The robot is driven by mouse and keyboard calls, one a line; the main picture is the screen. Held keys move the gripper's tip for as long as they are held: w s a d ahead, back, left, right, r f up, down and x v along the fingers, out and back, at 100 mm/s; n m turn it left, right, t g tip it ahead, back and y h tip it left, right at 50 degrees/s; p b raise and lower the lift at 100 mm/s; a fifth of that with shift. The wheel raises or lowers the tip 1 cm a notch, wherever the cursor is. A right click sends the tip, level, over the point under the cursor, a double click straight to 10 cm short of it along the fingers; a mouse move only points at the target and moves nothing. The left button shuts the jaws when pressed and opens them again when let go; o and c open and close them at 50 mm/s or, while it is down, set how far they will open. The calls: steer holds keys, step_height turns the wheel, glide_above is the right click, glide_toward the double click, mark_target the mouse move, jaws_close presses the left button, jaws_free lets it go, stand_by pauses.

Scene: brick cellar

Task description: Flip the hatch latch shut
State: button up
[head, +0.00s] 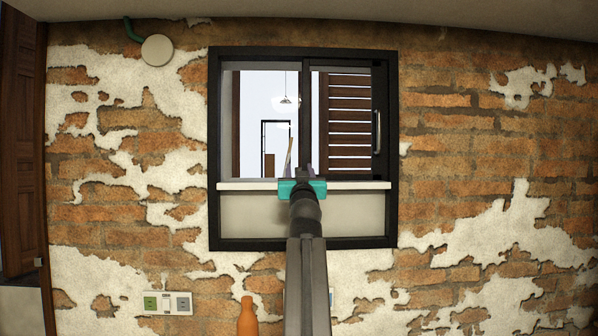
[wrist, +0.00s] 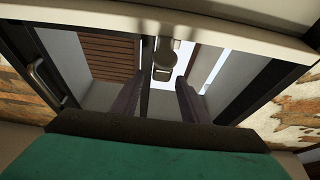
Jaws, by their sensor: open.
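The hatch (head: 213,150) is a black-framed window in the brick wall, with a centre upright and a pale sill (head: 240,186). My gripper (head: 304,171) is in front of the lower centre upright, just above the sill, and hides that part in the head view. In the wrist view, its two purple-grey fingers (wrist: 158,95) stand apart with nothing between their tips. A small grey rounded piece (wrist: 164,62), which looks like the latch, sits on the upright beyond the fingers, framed by the gap. I cannot tell its latch position or whether the fingers touch it.
A vertical metal handle (head: 377,132) is on the hatch's right panel; it shows at the left in the wrist view (wrist: 47,80). An orange bottle (head: 247,318) stands below, left of my arm. A socket plate (head: 168,303) is on the wall at lower left.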

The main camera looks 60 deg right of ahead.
steer(key=b+v, duration=0.2)
steer(key=v, duration=1)
steer(key=shift+a, duration=0.15)
steer(key=shift+f, duration=0.1)
